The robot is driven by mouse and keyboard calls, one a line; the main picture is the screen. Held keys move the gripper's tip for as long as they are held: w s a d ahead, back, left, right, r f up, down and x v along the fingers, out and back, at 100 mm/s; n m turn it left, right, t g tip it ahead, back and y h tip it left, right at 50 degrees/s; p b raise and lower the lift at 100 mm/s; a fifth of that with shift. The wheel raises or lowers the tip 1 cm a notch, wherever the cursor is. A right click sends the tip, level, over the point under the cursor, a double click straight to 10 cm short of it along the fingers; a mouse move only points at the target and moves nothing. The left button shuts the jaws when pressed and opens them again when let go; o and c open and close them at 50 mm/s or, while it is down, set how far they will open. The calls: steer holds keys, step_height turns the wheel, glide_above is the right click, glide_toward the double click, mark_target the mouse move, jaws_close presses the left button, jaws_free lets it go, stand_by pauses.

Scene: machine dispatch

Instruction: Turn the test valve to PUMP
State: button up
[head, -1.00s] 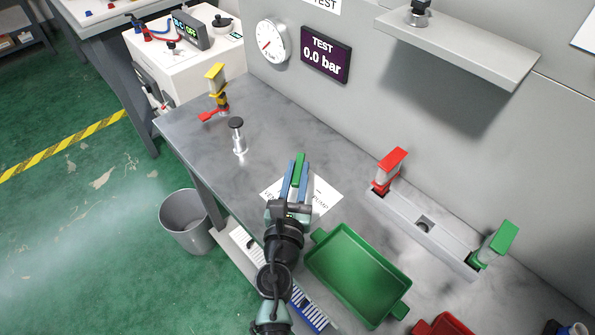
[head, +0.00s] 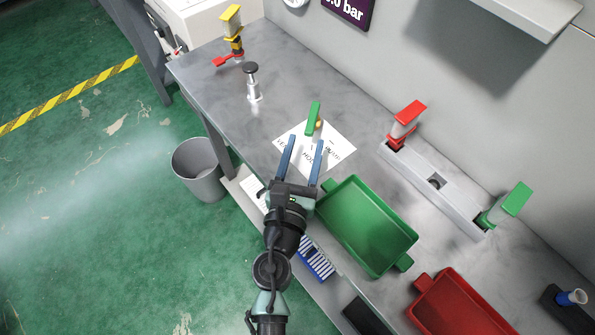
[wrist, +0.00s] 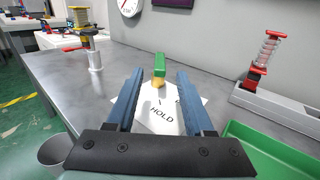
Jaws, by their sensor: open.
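The test valve has a green handle (head: 313,117) on a small brass stem. It stands on a white label sheet (head: 336,152) on the grey bench. In the head view the handle points away toward the back wall, slanting slightly right. HOLD is readable on the sheet in the wrist view (wrist: 160,115); the other words are partly hidden or too small to read surely. My gripper (head: 305,140) is open and empty, its blue fingers over the sheet. The handle (wrist: 159,66) shows beyond and between the fingertips in the wrist view, apart from them.
A green tray (head: 404,262) lies right of my gripper, with a red tray (head: 418,318) beyond. A grey rack (head: 460,205) holds red-topped and green-topped parts. A black-capped metal post (head: 253,85) and a yellow-topped fitting (head: 231,30) stand at the left. The bin (head: 199,170) is on the floor.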

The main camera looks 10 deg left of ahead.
steer(key=s+b, duration=0.1)
steer(key=s, duration=0.5)
